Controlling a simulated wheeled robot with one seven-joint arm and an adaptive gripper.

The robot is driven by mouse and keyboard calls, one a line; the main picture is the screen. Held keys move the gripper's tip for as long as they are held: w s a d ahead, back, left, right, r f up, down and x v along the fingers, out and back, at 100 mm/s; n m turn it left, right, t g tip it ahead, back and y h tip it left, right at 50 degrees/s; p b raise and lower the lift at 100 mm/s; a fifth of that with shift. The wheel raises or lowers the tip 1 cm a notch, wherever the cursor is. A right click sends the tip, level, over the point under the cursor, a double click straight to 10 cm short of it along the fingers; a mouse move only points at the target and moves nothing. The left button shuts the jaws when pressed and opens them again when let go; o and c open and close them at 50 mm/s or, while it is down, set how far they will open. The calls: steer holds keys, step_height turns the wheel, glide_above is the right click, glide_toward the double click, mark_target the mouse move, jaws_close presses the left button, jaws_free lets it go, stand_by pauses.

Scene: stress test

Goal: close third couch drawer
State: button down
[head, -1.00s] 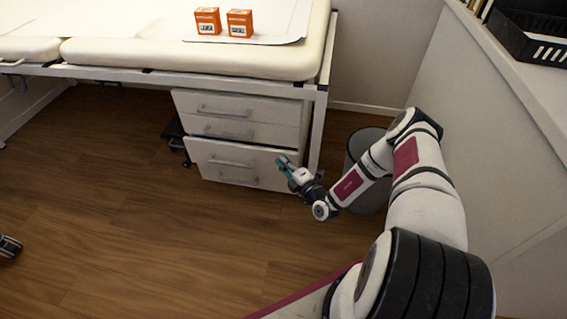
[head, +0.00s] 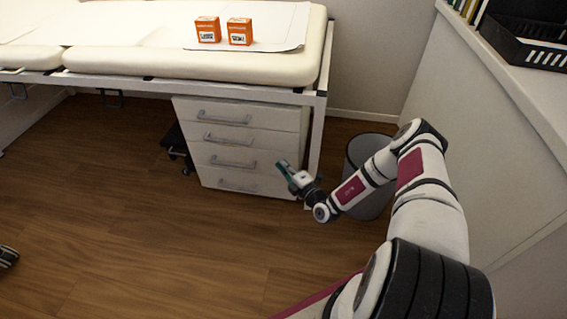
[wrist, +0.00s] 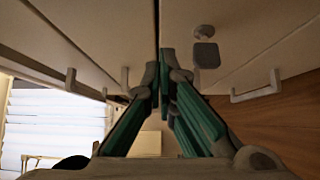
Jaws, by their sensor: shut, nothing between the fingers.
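The white drawer cabinet (head: 205,160) stands under the couch with several handled drawers stacked in it. The third drawer (head: 262,168) from the top looks flush, or nearly so, with the fronts above and below it. My gripper (head: 284,167) is at the right edge of the cabinet, by the third and lowest drawers. In the wrist view my gripper (wrist: 163,75) has its green-sided fingers together and empty, close to the pale fronts. Handles (wrist: 258,92) stick out on both sides of it. I cannot tell whether the fingertips touch a front.
The couch (head: 190,62) carries two orange boxes (head: 208,30) on a white sheet. A grey bin (head: 368,155) stands right of the cabinet, behind my arm. A counter (head: 520,90) with a black tray (head: 530,35) runs along the right.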

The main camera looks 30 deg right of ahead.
steer(key=s+p, duration=0.3)
steer(key=s, duration=0.8)
steer(key=shift+d, duration=0.35)
